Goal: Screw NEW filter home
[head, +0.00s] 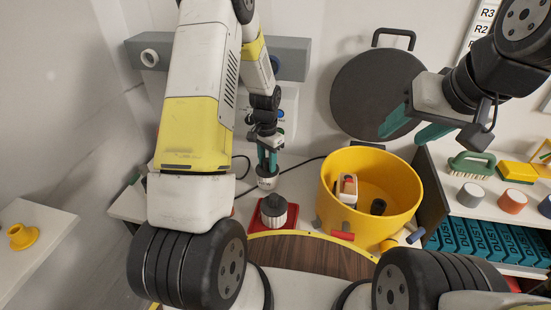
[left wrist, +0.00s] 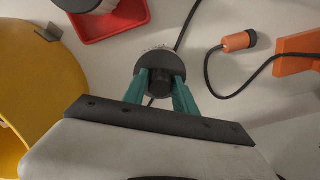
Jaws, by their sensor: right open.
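A white filter with dark lettering (head: 267,184) is below my left gripper (head: 267,165) in the head view; its lettering is too small to read surely. In the left wrist view my left gripper (left wrist: 160,88) has its teal fingers on both sides of the black knob of the filter's dark round cap (left wrist: 160,62) and is shut on it. I cannot tell whether the filter touches the surface below. A second, grey-white filter with a dark top (head: 274,210) stands in a red tray (head: 258,224). My right gripper (head: 405,128) is open and empty above the yellow tub.
A grey bar (head: 290,58) is on the wall behind my left arm. A round dark lid (head: 365,90) leans there. An orange plug (left wrist: 238,41) with a black cable lies nearby.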

